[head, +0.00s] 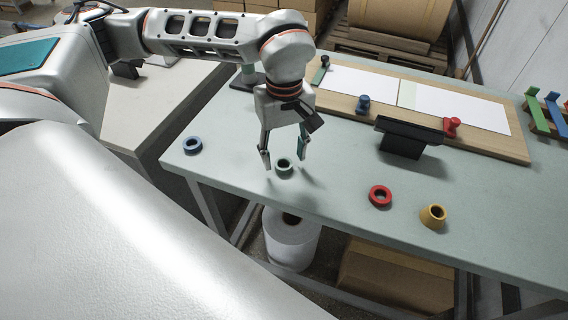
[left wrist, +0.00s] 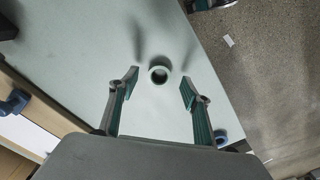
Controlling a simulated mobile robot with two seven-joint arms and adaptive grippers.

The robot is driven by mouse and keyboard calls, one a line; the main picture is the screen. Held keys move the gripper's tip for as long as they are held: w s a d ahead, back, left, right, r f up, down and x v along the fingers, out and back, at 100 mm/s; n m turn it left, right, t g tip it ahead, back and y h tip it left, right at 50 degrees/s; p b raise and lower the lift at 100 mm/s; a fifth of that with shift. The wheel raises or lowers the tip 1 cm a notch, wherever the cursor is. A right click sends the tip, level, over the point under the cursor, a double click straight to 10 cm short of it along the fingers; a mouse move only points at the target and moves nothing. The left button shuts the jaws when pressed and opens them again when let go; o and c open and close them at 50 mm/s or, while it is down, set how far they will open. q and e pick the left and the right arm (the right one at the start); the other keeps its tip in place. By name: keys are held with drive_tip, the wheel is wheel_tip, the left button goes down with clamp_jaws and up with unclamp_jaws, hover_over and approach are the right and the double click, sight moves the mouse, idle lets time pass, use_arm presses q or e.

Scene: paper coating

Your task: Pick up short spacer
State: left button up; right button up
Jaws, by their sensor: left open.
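A small dark green ring (head: 284,171), which looks like the short spacer, lies flat on the pale green table near its front edge. It also shows in the left wrist view (left wrist: 159,83), centred between my fingers. My left gripper (head: 285,160) points down over the ring with its fingers open, one on each side. In the left wrist view the open gripper (left wrist: 160,78) holds nothing, and I see no contact with the ring. My right gripper is not in view.
A black stand (head: 400,145) and a wooden board (head: 517,149) with white sheets are behind. The table between ring and red ring is clear.

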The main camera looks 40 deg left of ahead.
use_arm(q)
drive_tip(key=shift+f, duration=1.3)
drive_tip(key=c, duration=1.1)
drive_tip(key=shift+c, duration=0.2)
drive_tip(key=shift+r, duration=0.1)
